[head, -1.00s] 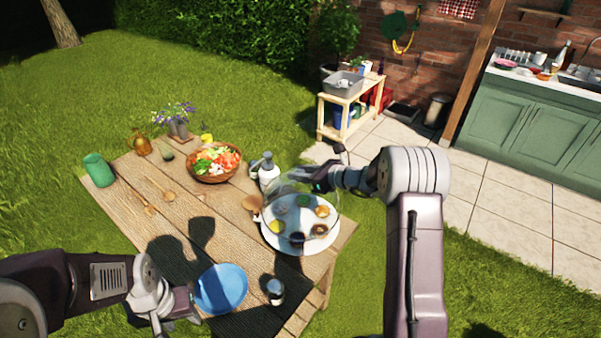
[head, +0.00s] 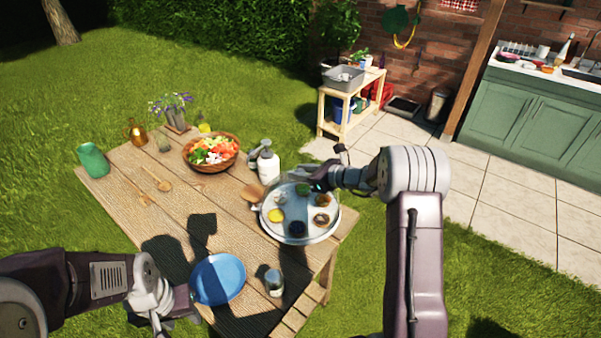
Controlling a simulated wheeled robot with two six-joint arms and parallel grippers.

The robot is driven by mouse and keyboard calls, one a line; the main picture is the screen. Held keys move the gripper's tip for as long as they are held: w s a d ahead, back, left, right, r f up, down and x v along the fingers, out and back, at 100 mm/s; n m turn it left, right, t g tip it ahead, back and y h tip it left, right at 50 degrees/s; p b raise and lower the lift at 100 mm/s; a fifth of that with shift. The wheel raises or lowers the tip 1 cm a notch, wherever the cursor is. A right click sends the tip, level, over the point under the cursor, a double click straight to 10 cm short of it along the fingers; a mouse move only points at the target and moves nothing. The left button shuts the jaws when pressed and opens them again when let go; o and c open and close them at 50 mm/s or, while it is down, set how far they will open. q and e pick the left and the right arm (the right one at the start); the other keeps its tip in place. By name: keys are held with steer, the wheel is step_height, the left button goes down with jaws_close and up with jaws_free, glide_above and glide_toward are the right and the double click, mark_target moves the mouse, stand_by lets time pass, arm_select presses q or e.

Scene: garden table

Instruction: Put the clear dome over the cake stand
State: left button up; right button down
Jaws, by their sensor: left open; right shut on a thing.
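The cake stand (head: 298,237) is a pale round plate at the table's right end, with several small cakes on it. The clear dome (head: 290,195) is very faint and overlaps the stand in the picture. I cannot tell whether its rim touches the plate. My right gripper (head: 318,184) is shut on the dome's top, above the far side of the stand; the arm hides part of the grip. My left gripper (head: 178,318) is open and empty at the table's front left, beside the blue plate, its fingertips partly out of clear view.
The blue plate (head: 218,279) and a small jar (head: 274,283) are at the front. A green cup (head: 92,160) stands far left. The middle-left tabletop is mostly clear.

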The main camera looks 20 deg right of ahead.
steer(key=shift+f+b, duration=0.35)
steer(key=shift+b, duration=0.15)
steer(key=c, duration=1.1)
jaws_free()
steer(key=shift+o, duration=0.7)
steer(key=b+v, duration=0.1)
steer(key=v, duration=0.8)
steer(key=shift+r, duration=0.1)
